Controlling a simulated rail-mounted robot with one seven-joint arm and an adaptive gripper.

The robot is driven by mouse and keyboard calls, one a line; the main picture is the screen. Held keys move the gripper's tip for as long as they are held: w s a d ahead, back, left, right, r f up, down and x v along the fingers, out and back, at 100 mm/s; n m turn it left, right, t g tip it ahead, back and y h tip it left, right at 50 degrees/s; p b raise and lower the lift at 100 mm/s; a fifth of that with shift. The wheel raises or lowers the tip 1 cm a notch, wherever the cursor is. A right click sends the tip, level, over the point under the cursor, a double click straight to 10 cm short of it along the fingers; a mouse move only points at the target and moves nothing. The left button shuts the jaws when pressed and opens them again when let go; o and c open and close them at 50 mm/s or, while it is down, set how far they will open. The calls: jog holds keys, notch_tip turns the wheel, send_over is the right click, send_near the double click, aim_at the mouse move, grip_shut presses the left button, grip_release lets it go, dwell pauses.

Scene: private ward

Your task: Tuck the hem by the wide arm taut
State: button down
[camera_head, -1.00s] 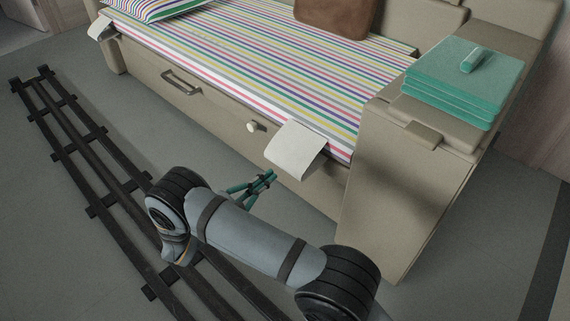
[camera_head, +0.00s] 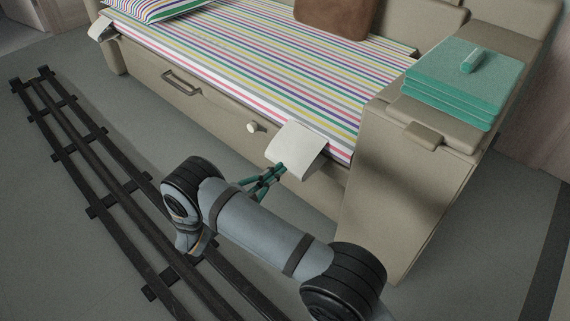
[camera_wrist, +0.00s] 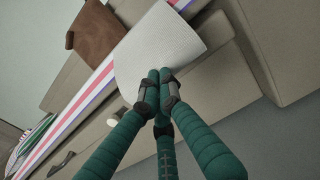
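The hem by the wide arm is a white flap (camera_head: 297,145) hanging over the front edge of the striped bedding (camera_head: 260,55), close to the wide arm (camera_head: 400,175). It also shows in the wrist view, where the flap (camera_wrist: 150,50) fills the upper middle. My gripper (camera_head: 281,168) has green fingers and is at the flap's lower edge. In the wrist view the fingertips of my gripper (camera_wrist: 160,76) are drawn together in front of the flap. No cloth is visibly pinched between them. Whether they touch the flap is hard to tell.
Folded teal cloths (camera_head: 462,85) lie on the wide arm. A second white flap (camera_head: 101,28) hangs at the far left corner. The front panel has a handle (camera_head: 180,82) and a pale knob (camera_head: 256,127). A brown cushion (camera_head: 336,17) rests at the back. Black rails run along the floor.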

aim_at(287, 163)
jog(key=shift+w+d, duration=0.15)
jog(key=shift+d, duration=0.05)
dwell(0.8)
jog(key=shift+p+x, duration=0.5)
jog(key=shift+x, duration=0.9)
dwell(1.0)
jog(key=shift+a, duration=0.1)
jog(key=shift+v, duration=0.85)
jog(key=shift+p+x, duration=0.3)
jog(key=shift+x, duration=1.25)
dwell(0.8)
jog(key=shift+v, duration=0.95)
